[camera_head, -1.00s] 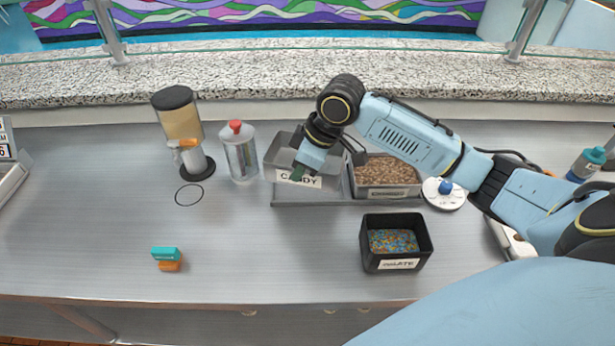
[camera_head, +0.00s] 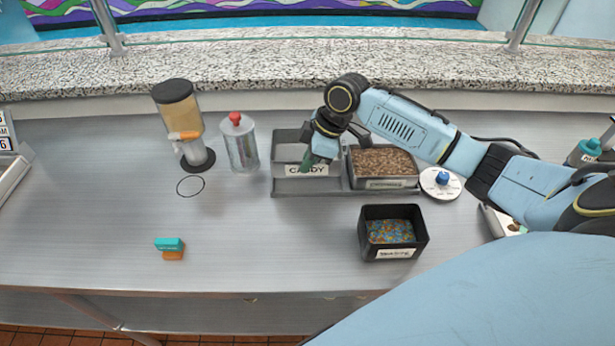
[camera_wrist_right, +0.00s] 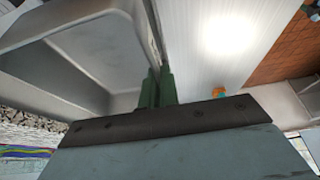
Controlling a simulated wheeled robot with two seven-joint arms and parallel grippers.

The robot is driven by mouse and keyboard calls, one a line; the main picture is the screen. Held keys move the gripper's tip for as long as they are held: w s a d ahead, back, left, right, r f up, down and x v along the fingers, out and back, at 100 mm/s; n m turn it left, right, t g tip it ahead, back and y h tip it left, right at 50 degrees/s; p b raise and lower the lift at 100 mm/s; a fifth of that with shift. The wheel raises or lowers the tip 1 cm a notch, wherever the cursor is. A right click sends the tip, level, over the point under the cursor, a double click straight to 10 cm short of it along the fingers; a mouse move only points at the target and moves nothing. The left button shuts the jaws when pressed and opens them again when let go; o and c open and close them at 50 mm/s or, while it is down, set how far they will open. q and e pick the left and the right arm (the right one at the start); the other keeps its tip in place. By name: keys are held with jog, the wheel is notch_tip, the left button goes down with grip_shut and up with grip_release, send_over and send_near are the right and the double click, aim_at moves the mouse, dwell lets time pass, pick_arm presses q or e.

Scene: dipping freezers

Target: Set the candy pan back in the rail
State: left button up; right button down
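The candy pan (camera_head: 292,150) is a grey, empty-looking metal pan with a CANDY label on its front, over the left section of the rail (camera_head: 290,190). Its label is higher in the picture than its neighbour's; I cannot tell whether it is fully seated. My right gripper (camera_head: 306,166) reaches in from the right, its green fingertips at the pan's front wall near the label. In the right wrist view the pan (camera_wrist_right: 85,60) is at the left, and the fingertips (camera_wrist_right: 156,90) close on its wall. My left gripper is not in view.
A pan of brown bits (camera_head: 385,162) fills the rail's right section. A black bin with colourful candy (camera_head: 395,250) stands in front. A jar with a red top (camera_head: 240,145) and a dispenser (camera_head: 180,115) stand left. A teal-and-orange block (camera_head: 169,248) lies front left; the counter around it is clear.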

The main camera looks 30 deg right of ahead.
aim_at(310, 176)
notch_tip(310, 176, down, 6)
jog(key=shift+r+p, duration=0.1)
jog(key=shift+p, duration=0.35)
jog(key=c, duration=2.1)
grip_release()
jog(key=o, duration=0.4)
jog(key=shift+f+b, duration=0.25)
jog(key=shift+b, duration=0.25)
jog(key=shift+d+r, duration=0.15)
jog(key=shift+r, duration=0.15)
jog(key=v, duration=1.2)
jog(key=shift+s+d+r, duration=0.1)
jog(key=shift+d+r, duration=0.2)
jog(key=shift+r, duration=0.05)
jog(key=shift+s, duration=0.1)
